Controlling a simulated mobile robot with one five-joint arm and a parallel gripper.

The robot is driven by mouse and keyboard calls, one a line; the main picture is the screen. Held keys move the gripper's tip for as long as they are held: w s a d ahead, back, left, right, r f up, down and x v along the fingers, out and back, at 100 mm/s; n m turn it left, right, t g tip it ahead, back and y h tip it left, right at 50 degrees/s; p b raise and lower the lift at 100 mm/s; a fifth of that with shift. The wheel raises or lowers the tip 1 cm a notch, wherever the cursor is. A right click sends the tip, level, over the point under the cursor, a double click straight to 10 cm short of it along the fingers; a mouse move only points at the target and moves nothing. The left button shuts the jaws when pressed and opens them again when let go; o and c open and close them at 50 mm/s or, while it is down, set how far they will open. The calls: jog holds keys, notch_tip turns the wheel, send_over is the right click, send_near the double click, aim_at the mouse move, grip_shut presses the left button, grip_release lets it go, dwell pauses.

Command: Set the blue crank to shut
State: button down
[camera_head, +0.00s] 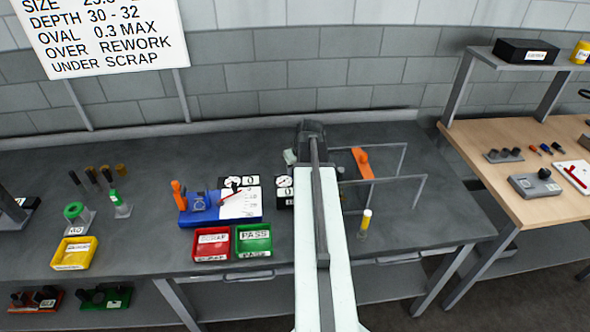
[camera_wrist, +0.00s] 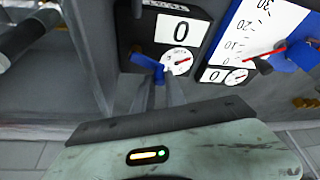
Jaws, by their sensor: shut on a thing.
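The blue crank (camera_wrist: 146,65) shows in the wrist view as a short bent blue bar beside a white dial with a red needle (camera_wrist: 177,61). My gripper (camera_wrist: 159,84) is shut on the blue crank, with its two grey fingers at the crank's end. In the head view my arm reaches over the bench and hides the crank and the gripper's fingertips. A white plate marked 0 (camera_wrist: 180,28) sits above the dial in the wrist view. I cannot read a shut mark near the crank.
A blue gauge stand (camera_head: 222,216) with a white scale sits left of my arm. Red scrap (camera_head: 211,245) and green pass (camera_head: 254,240) trays lie in front.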

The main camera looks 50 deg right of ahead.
jog(key=m, duration=0.2)
jog(key=m+h, duration=0.1)
jog(key=shift+w+d+g, duration=0.25)
jog(key=shift+d+g, duration=0.05)
jog(key=shift+d, duration=0.1)
jog(key=m, duration=0.1)
jog(key=d+m+g+h, duration=0.1)
jog(key=m, duration=0.1)
jog(key=shift+w+m, duration=0.15)
jog(key=shift+m, duration=0.15)
jog(key=m, duration=0.1)
jog(key=d+m+g, duration=0.1)
jog(key=m, duration=0.1)
jog(key=shift+d+h, duration=0.15)
jog(key=shift+h, duration=0.25)
jog(key=shift+s+d+m+g, duration=0.25)
jog(key=shift+m+g, duration=0.1)
jog(key=shift+m, duration=0.6)
jog(key=shift+s+d+m+g, duration=0.2)
jog(key=shift+m+g, duration=0.15)
jog(key=shift+m, duration=0.6)
jog(key=c, duration=1.4)
grip_release()
